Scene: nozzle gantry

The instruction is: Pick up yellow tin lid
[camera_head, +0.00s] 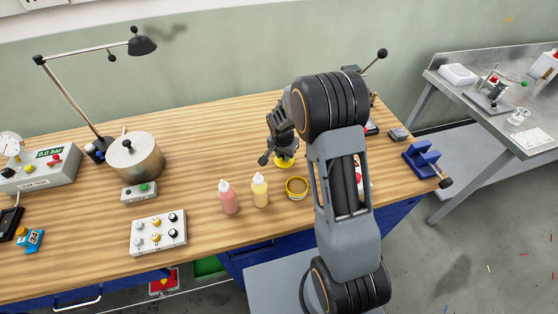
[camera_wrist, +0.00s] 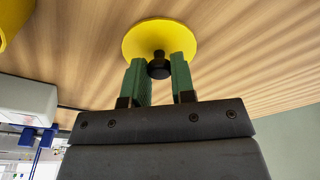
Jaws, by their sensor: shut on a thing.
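The yellow tin lid (camera_wrist: 155,32) is a round flat disc with a black knob (camera_wrist: 159,68). In the wrist view my gripper (camera_wrist: 159,75) has its two green fingers on either side of the knob, shut on it. In the head view my gripper (camera_head: 275,150) reaches down over the bench, and the lid (camera_head: 284,162) shows as a yellow rim just below it. I cannot tell whether the lid touches the bench top. An open yellow tin (camera_head: 296,187) stands just in front and to the right of the lid.
A yellow bottle (camera_head: 260,190) and a pink bottle (camera_head: 228,197) stand left of the tin. A metal pot (camera_head: 135,157), a knobbed box (camera_head: 159,232) and a lamp (camera_head: 141,45) are farther left. A blue vise (camera_head: 424,160) sits at the wooden bench's right end.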

